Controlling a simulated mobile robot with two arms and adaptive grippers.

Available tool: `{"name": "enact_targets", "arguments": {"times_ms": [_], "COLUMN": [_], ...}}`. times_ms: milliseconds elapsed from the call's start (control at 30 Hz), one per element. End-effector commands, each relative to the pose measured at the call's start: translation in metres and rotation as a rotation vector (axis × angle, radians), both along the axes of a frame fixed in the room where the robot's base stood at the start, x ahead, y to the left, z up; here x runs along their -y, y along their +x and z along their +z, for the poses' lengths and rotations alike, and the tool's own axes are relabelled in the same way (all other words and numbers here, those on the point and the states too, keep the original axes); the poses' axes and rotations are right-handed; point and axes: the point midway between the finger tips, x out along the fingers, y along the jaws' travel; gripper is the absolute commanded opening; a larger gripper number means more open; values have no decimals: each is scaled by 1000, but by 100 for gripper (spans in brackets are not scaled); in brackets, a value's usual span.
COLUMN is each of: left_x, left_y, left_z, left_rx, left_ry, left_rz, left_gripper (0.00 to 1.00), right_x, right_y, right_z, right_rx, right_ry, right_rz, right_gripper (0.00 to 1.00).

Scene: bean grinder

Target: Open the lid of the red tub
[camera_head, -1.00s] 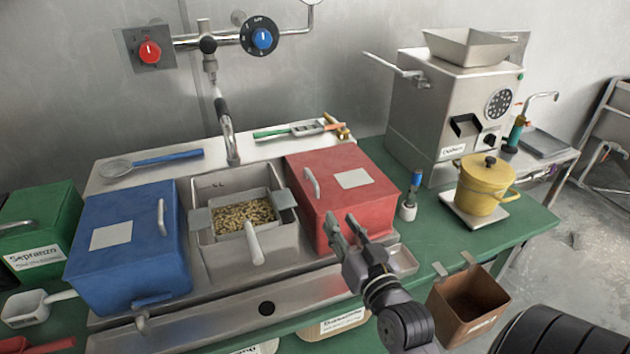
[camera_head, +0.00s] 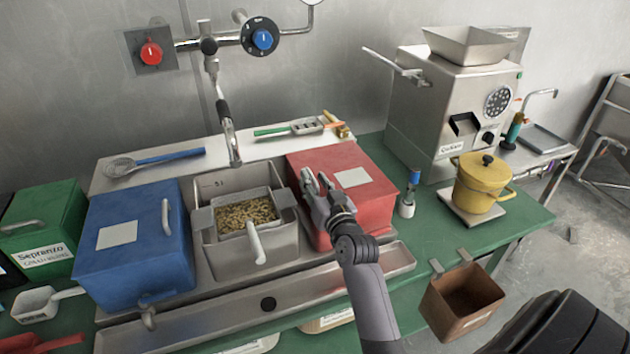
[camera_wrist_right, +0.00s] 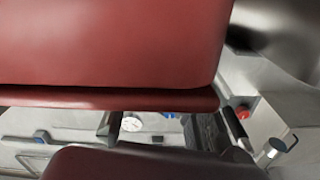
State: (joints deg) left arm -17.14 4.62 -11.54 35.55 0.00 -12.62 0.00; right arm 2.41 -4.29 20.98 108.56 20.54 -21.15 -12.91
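The red tub (camera_head: 375,205) stands right of the sink, its lid (camera_head: 352,178) lying flat and closed, with a pale label on top. The lid's metal handle is near its left edge and is mostly hidden by my right gripper. My right gripper (camera_head: 316,184) is over the lid's left side, at the handle. In the right wrist view its two fingers (camera_wrist_right: 168,132) stand apart, with red surfaces (camera_wrist_right: 105,45) close above and below. I cannot tell whether the fingers touch the handle. My left gripper is not in view.
A blue tub (camera_head: 135,255) and a green tub (camera_head: 45,225) stand at the left. A bean-filled strainer (camera_head: 247,215) sits in the sink between blue and red tubs. The grinder (camera_head: 430,125), yellow pot (camera_head: 483,182) and a small blue-topped tool (camera_head: 408,197) stand at right.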

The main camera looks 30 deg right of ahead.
Motion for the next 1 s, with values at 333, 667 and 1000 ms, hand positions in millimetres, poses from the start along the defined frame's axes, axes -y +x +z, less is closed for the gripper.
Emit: {"name": "enact_targets", "arguments": {"times_ms": [333, 667, 1000], "left_x": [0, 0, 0], "left_y": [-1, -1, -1], "left_z": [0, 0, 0], "left_rx": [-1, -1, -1], "left_ry": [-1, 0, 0], "left_rz": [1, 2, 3], "left_gripper": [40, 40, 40], "right_x": [0, 0, 0], "right_y": [0, 0, 0], "right_z": [0, 0, 0], "right_rx": [0, 0, 0], "right_ry": [0, 0, 0], "right_rz": [0, 0, 0], "right_gripper": [19, 0, 0]}}
